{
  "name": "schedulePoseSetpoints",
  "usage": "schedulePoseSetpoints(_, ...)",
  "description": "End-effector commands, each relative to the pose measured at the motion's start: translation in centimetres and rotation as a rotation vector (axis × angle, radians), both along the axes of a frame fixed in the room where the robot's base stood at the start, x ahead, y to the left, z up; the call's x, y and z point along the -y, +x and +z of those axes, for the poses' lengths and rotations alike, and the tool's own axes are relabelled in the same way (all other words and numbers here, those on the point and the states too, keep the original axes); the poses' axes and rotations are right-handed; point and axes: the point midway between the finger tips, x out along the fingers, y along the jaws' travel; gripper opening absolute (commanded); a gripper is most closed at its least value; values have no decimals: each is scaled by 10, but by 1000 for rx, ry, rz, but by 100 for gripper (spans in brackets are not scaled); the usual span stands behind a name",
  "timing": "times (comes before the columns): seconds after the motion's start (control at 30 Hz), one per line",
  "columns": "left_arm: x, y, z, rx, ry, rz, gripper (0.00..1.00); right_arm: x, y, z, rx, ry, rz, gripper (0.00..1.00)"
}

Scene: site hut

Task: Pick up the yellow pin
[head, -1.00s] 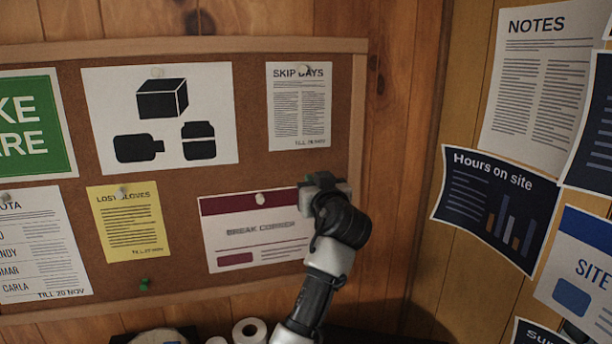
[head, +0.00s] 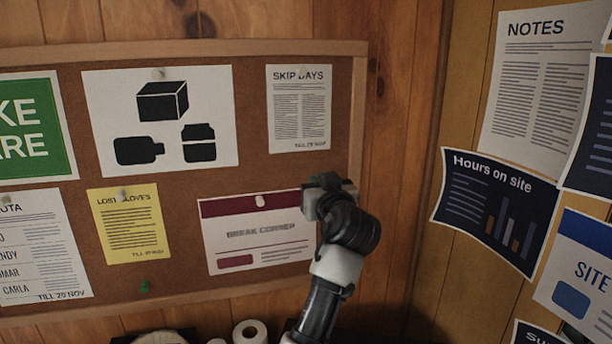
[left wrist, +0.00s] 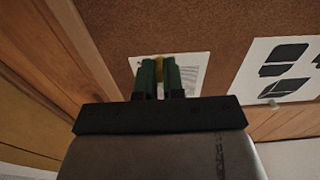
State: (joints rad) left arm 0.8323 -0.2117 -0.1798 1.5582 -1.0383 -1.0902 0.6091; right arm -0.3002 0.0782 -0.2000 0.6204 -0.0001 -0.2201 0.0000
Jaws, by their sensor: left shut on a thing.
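The yellow pin (left wrist: 159,66) shows in the left wrist view as a small yellow piece between the two green fingers of my left gripper (left wrist: 159,78). The gripper is shut on it. In the head view my left gripper (head: 322,190) is in front of the cork board's lower right part, by the right edge of the Break Corner sheet. The pin is hidden there behind the gripper. I cannot tell whether its tip touches the board. My right gripper is in neither view.
The cork board (head: 200,277) carries several sheets with pale pins, among them the Break Corner sheet (head: 262,250) and Skip Days sheet (head: 299,125). A green pin (head: 145,287) is low on the board. A paper roll (head: 250,331) stands below. Posters cover the right wall.

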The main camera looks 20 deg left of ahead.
Motion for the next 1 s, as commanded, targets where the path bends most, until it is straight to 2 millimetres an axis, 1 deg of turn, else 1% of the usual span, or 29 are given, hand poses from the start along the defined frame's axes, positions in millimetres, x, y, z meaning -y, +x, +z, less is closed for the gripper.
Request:
schedulePoseSetpoints(0.5,14,-20,14,-1,1,0,0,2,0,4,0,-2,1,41)
schedulePoseSetpoints(1.0,14,-21,14,0,0,0,0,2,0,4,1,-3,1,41)
